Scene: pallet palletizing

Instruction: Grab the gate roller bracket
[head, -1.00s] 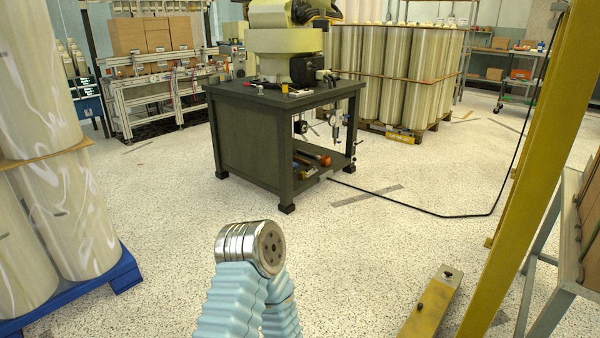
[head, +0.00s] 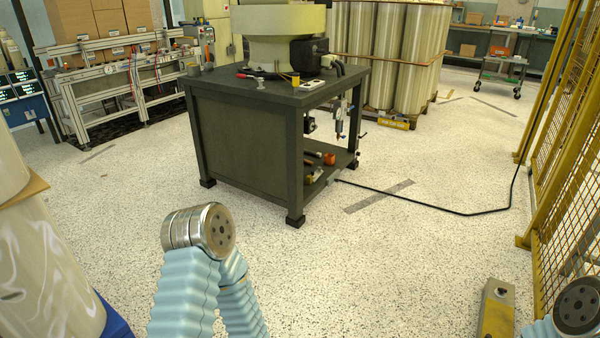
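I cannot pick out the gate roller bracket for certain. Small items lie on the dark workbench (head: 240,140) ahead: red-handled pliers (head: 262,75), a small silver part (head: 261,84), a small yellow part (head: 295,79) and a black-and-white item (head: 312,85). An orange item (head: 329,158) and other parts lie on its lower shelf. Neither of my grippers is in view. Only blue-sleeved parts of my arms with round metal joints show at the bottom, well short of the bench.
A yellow mesh fence (head: 567,180) runs along the right, with a yellow block (head: 495,310) on the floor near it. A black cable (head: 420,203) crosses the floor from the bench. Wrapped rolls on a blue pallet (head: 115,318) stand at left. Floor before the bench is clear.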

